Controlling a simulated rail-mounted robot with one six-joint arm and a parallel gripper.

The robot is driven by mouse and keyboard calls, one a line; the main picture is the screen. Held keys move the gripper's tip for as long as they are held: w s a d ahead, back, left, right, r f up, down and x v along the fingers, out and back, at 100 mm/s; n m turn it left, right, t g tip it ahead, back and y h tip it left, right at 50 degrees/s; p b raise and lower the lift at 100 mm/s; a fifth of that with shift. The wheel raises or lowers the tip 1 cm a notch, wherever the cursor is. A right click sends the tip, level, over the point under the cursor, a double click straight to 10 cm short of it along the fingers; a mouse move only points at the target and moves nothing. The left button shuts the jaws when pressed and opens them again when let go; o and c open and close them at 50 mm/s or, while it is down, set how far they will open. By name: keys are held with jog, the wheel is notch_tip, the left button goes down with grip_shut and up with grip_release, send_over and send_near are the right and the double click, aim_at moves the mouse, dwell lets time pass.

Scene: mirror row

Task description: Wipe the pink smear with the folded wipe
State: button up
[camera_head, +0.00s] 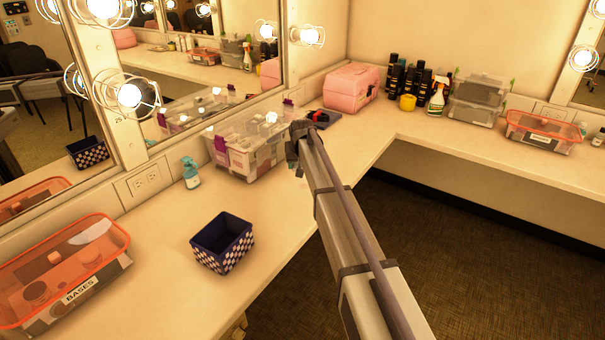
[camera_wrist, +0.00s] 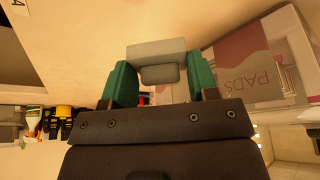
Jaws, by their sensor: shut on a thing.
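My gripper (camera_head: 297,148) is over the counter beside the clear bin of pads at the mirror. In the wrist view its green fingers (camera_wrist: 160,80) are shut on a pale grey folded block, the folded wipe (camera_wrist: 157,60). In the head view my arm and gripper hide the wipe. I cannot make out the pink smear in either view; the arm covers part of the counter.
The clear bin (camera_head: 245,148) is close left of my gripper. A pink case (camera_head: 351,88) and a small dark and red item (camera_head: 322,117) lie beyond. Counter between is clear.

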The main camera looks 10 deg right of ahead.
aim_at(298, 184)
jog(key=shift+f, duration=0.1)
notch_tip(298, 184, down, 7)
jog(key=b, duration=0.7)
jog(key=shift+f, duration=0.2)
jog(key=shift+s+d+r, duration=0.15)
jog(key=shift+s+d, duration=0.55)
jog(key=shift+s, duration=0.05)
jog(key=shift+s+d, duration=0.6)
jog(key=shift+d, duration=0.15)
jog(key=w+a, duration=0.2)
jog(key=a, duration=0.1)
jog(key=shift+w, duration=0.4)
notch_tip(298, 184, up, 8)
jog(key=p, duration=0.7)
jog(key=shift+f, duration=0.25)
